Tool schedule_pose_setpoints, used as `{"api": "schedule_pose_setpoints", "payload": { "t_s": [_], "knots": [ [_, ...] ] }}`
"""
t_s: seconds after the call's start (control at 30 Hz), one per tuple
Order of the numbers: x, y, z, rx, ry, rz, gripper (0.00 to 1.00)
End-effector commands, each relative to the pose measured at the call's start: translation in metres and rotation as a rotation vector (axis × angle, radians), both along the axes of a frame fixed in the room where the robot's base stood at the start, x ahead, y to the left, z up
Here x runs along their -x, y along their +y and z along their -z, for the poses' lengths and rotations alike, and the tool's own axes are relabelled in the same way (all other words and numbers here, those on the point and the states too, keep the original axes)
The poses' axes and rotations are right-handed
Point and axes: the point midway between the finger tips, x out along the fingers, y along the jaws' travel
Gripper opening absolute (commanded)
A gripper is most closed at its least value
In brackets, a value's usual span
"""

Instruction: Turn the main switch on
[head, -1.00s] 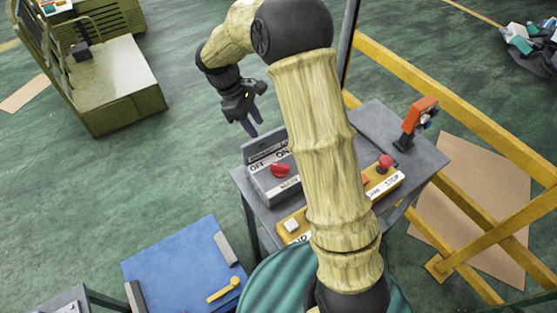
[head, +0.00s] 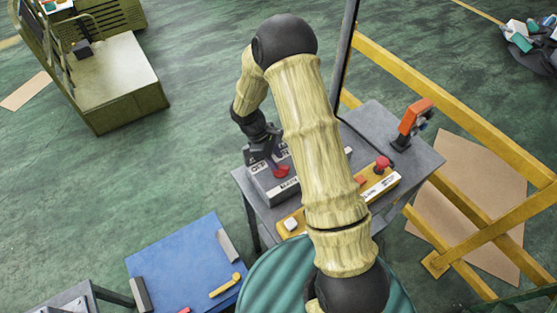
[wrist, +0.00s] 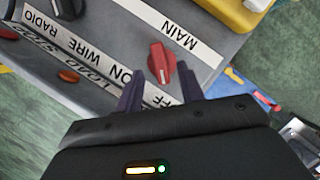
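The main switch is a red knob (wrist: 160,62) on a grey box (head: 262,188). The box carries a MAIN label and white ON and OFF strips. The red knob also shows in the head view (head: 282,170), on the box's top. My gripper (wrist: 162,72) is open, with its two dark fingers apart. In the wrist view the knob shows between the fingertips, with a gap on each side; contact cannot be made out. In the head view my gripper (head: 270,158) is low over the box beside the knob. The knob's exact pointing direction is hard to tell.
A yellow panel (head: 292,226) with a red stop button (head: 382,163) lies beside the box on the grey table (head: 425,155). An orange device (head: 413,118) stands at the table's back right. Another black knob (wrist: 66,8) sits on the box. Yellow rails (head: 450,95) stand behind.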

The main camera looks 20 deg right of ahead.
Motion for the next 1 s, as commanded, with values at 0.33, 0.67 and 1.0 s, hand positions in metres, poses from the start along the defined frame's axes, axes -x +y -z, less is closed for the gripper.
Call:
{"api": "schedule_pose_setpoints", "payload": {
  "t_s": [0.33, 0.67, 1.0],
  "knots": [
    [0.006, -0.011, 0.029, 0.0, 0.0, 0.0, 0.38],
    [0.005, -0.011, 0.029, -0.001, 0.0, 0.0, 0.15],
    [0.005, -0.011, 0.029, 0.0, -0.002, 0.008, 0.0]
  ]
}}
